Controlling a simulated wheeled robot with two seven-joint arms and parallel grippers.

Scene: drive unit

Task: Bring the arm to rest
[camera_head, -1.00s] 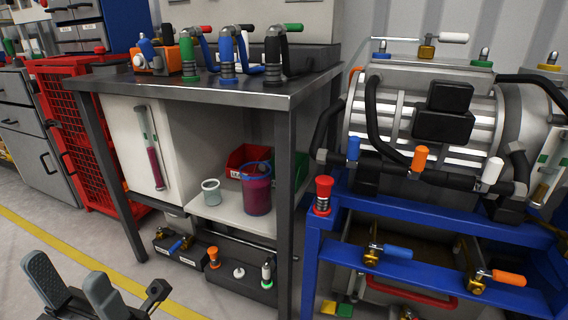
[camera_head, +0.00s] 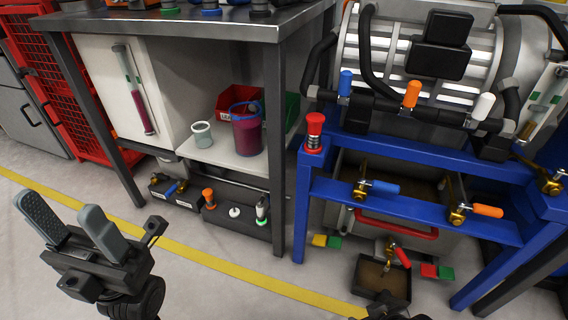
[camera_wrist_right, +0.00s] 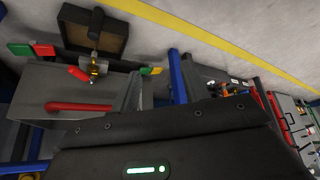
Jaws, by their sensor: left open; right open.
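My left gripper (camera_head: 60,212) shows at the lower left of the head view. Its two grey fingers are spread apart, with nothing between them, and point up over the bare floor. It is well clear of the bench. A small dark part at the bottom edge of the head view is too cut off to tell. The right wrist view is partly filled by a dark body with a green light.
A metal bench (camera_head: 200,26) with a purple container (camera_head: 247,134) on its lower shelf stands ahead. A blue frame (camera_head: 420,205) with valves carries a motor-like drum at right. A brown tray (camera_head: 381,280) lies below it. A yellow line (camera_head: 230,267) crosses open floor.

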